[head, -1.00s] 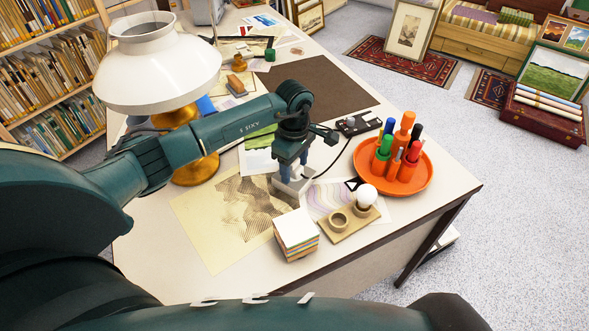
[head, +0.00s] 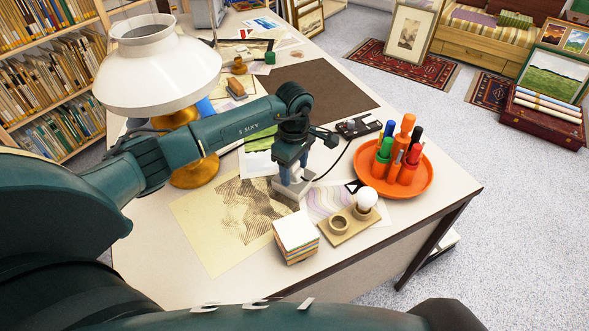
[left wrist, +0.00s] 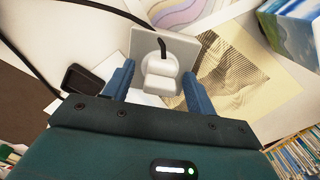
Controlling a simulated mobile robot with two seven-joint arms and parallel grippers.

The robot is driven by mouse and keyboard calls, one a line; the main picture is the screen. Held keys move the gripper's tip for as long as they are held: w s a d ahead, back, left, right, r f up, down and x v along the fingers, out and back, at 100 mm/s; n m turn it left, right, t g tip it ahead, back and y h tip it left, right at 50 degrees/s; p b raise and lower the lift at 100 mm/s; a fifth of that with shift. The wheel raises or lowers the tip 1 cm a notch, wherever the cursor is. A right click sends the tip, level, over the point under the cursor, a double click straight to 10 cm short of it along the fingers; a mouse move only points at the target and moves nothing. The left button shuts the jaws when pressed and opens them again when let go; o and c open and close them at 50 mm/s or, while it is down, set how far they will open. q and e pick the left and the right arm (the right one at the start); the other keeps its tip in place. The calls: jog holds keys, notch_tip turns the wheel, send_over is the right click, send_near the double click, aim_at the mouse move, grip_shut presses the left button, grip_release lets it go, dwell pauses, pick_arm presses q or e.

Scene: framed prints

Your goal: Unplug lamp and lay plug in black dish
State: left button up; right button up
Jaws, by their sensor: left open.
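The lamp (head: 160,70) has a white shade and a gold base, at the left of the desk. Its white plug (left wrist: 160,68), with a black cord, sits at a pale socket block (left wrist: 146,44) on the desk. My left gripper (left wrist: 158,72) is open, with its blue fingers on either side of the plug. In the head view this gripper (head: 292,176) points down at the block and partly hides the plug. A small black dish-like thing (left wrist: 82,79) lies left of the block in the left wrist view. My right gripper is out of view.
An orange tray (head: 425,182) with several pens stands to the right. A wooden holder with a white bulb (head: 367,196) and a paper stack (head: 296,237) are near the front. A flat black object (head: 358,126) lies behind the tray. Prints cover the desk around the block.

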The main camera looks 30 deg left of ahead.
pick_arm(q)
jog(key=shift+c, duration=0.3)
grip_shut()
dwell(0.6)
jog(key=shift+r+p, duration=1.8)
jog(key=shift+r, duration=1.2)
